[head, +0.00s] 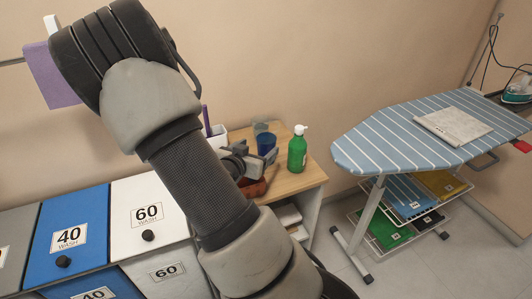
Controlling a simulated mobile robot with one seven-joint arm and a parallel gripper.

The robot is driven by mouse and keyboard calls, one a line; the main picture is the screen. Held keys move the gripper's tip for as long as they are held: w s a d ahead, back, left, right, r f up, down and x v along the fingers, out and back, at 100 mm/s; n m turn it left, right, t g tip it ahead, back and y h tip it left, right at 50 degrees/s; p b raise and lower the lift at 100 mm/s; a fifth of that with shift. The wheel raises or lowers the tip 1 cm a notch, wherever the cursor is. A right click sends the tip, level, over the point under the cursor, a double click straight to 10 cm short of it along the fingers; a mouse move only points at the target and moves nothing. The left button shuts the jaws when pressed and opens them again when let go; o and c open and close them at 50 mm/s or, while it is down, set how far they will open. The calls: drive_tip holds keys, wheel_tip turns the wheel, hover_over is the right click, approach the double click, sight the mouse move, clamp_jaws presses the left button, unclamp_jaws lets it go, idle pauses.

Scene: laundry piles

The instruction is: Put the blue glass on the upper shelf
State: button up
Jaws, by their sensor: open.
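The blue glass (266,143) stands on the wooden top (307,178) of a small white unit, in the middle of the head view. My gripper (267,160) is open right at the glass, on its near side. The gripper covers the lower part of the glass, and I cannot tell whether the fingers touch it or lie around it. The unit has an open front with shelf space (297,232) below the top, partly hidden by my arm. I cannot tell which surface is the upper shelf.
A green pump bottle (297,154) stands just right of the glass. A greyish glass (260,128) is behind it and a white container (217,136) to the left. A reddish-brown item (254,188) lies below my gripper. An ironing board (400,140) stands right, laundry bins (147,214) left.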

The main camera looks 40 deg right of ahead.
sight(269, 136)
drive_tip(key=shift+r+b+x, duration=0.1)
drive_tip(key=shift+b+x, duration=0.1)
drive_tip(key=shift+x, duration=1.55)
drive_tip(key=shift+r+b+x, duration=0.15)
drive_tip(key=shift+x, duration=1.6)
drive_tip(key=shift+w, duration=0.15)
drive_tip(key=c, duration=1.6)
drive_tip(key=shift+r, duration=0.15)
drive_tip(key=shift+c, duration=0.9)
